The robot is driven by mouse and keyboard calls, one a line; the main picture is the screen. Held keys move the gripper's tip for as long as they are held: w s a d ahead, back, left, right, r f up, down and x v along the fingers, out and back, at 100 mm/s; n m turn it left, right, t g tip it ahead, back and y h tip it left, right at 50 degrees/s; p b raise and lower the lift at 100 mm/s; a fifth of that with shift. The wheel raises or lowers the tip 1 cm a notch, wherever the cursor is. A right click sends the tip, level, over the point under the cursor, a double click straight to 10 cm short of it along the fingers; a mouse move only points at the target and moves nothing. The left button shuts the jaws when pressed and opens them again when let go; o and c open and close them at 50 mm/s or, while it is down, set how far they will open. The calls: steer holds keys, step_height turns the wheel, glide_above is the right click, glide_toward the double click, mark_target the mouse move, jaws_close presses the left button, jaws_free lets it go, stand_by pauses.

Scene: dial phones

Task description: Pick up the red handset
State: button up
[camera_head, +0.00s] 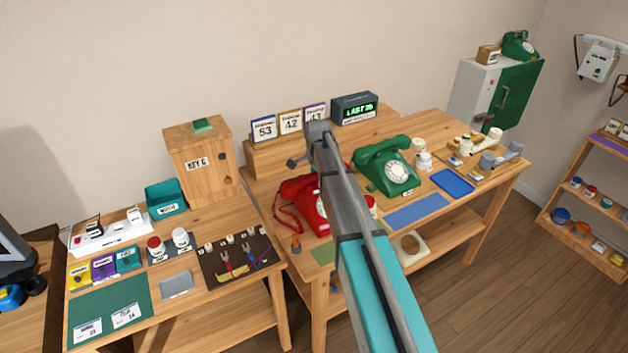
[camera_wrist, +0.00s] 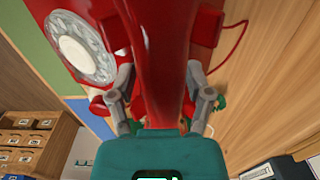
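The red phone (camera_head: 314,211) stands on the right-hand wooden table, partly hidden behind my arm in the head view. Its red handset (camera_head: 296,184) lies across the top, with only its left part showing there. In the wrist view the handset (camera_wrist: 168,45) fills the middle, running away from my gripper (camera_wrist: 163,85). The grey fingers stand on either side of it. Whether they press on it is unclear. The white dial (camera_wrist: 82,47) of the red phone is at the upper left. My gripper is hidden in the head view.
A green phone (camera_head: 387,166) stands right of the red one, with a blue mat (camera_head: 418,210) in front. Small card stands (camera_head: 290,122) and a dark display box (camera_head: 355,108) are behind. A wooden key box (camera_head: 198,160) stands left. A red cord (camera_head: 288,219) hangs beside the red phone.

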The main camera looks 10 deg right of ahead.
jaws_close()
steer(key=shift+r, duration=0.2)
step_height(320, 180, up, 2)
steer(key=p, duration=0.2)
steer(key=shift+r+p, duration=0.1)
steer(key=shift+p, duration=0.25)
steer(key=s+r+p, duration=1)
steer(key=s, duration=0.4)
steer(key=shift+r, duration=0.2)
steer(key=shift+a, duration=0.1)
